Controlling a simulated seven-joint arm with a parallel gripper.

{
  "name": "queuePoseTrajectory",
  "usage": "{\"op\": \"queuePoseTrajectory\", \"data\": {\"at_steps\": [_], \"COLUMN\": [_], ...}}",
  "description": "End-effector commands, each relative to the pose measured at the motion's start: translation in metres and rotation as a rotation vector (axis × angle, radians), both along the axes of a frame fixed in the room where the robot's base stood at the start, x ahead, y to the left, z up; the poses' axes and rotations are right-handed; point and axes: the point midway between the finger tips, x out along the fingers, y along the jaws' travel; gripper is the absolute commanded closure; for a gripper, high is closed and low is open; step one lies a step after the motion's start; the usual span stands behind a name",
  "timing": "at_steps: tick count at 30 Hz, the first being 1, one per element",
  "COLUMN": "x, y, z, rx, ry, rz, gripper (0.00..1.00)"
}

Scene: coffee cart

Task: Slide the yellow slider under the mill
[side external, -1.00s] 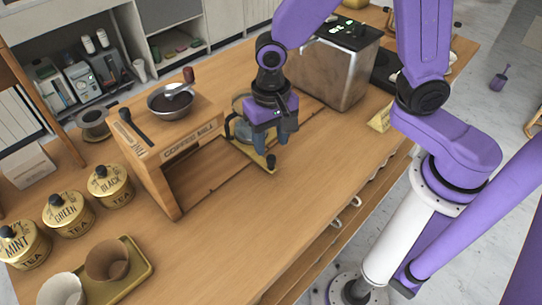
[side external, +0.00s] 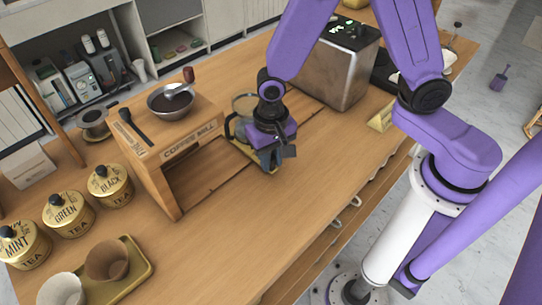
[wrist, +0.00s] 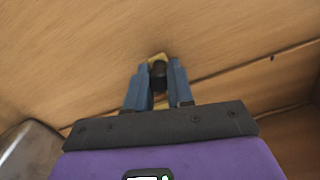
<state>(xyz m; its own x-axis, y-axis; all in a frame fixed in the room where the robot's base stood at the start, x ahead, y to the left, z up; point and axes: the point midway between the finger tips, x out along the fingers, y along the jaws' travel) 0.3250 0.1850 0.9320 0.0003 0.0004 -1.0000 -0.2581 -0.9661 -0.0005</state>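The yellow slider (side external: 241,147) is a narrow plate at the right side of the wooden coffee mill (side external: 193,142), its near end out in the open on the table. My gripper (side external: 277,158) is low over that near end and hides most of it. In the wrist view, a dark knob (wrist: 159,74) with a bit of yellow slider (wrist: 157,57) beyond it sits between the two blue fingertips of my gripper (wrist: 158,72). The fingers flank the knob closely; I cannot tell whether they press on it. The mill's open underside faces the front.
A glass pot (side external: 244,105) stands close behind my gripper. A metal machine (side external: 334,65) stands at the back right. Tea tins (side external: 68,214) and a tray with cups (side external: 135,277) are at the left front. The table in front of the mill is clear.

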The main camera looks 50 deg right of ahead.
Motion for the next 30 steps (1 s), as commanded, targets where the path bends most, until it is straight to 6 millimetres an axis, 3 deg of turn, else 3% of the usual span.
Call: {"op": "queuePoseTrajectory", "data": {"at_steps": [8,13,30], "x": [0.000,0.000,-0.001], "y": [0.002,0.017,0.140], "z": [0.000,0.000,0.000], "rx": [0.000,0.000,0.002], "ry": [0.000,0.000,-0.001], "rz": [0.001,0.002,0.004], "gripper": [1.00,1.00,1.00]}}
